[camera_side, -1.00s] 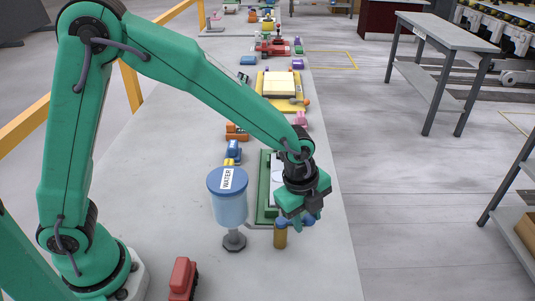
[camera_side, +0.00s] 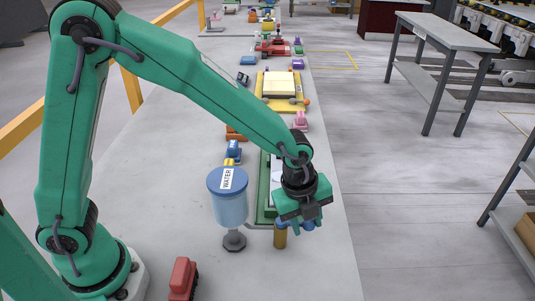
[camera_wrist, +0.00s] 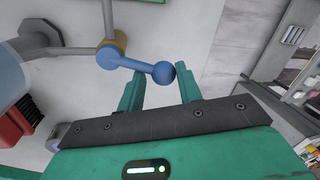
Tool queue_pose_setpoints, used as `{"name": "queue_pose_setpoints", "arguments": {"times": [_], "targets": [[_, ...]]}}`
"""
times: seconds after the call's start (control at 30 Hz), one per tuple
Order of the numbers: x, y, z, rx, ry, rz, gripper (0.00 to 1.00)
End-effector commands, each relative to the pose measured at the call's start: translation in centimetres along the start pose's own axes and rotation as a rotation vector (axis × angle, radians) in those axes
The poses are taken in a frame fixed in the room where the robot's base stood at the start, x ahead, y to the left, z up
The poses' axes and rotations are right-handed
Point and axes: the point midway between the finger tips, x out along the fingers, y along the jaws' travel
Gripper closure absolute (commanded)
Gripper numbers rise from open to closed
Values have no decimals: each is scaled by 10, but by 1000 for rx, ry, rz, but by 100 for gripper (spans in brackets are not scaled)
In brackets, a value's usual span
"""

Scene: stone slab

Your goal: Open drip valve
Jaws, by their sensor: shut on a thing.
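The drip valve has a brass body (camera_side: 280,238), which also shows in the wrist view (camera_wrist: 119,42). Its blue lever (camera_wrist: 137,64) ends in a round blue knob (camera_wrist: 163,72); in the side view the knob (camera_side: 309,225) is partly covered. My gripper (camera_side: 301,224) is at the lever's outer end, to the right of the brass body. In the wrist view its two green fingers (camera_wrist: 158,85) stand either side of the knob end, shut on the lever. The blue water tank (camera_side: 230,207) stands upright on a grey foot to the left.
A green tray (camera_side: 263,200) lies behind the valve, partly hidden by my arm. A red toy-like block (camera_side: 182,277) sits at the front left. Several small coloured objects line the slab further back. The slab's right edge is close to my gripper.

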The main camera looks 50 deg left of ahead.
Motion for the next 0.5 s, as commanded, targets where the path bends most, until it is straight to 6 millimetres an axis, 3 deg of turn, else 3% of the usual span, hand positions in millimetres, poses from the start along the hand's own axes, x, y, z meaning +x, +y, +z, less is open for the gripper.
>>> {"name": "queue_pose_setpoints", "arguments": {"times": [0.5], "targets": [[-4, 20, -11, 411, 8, 18, 100]]}}
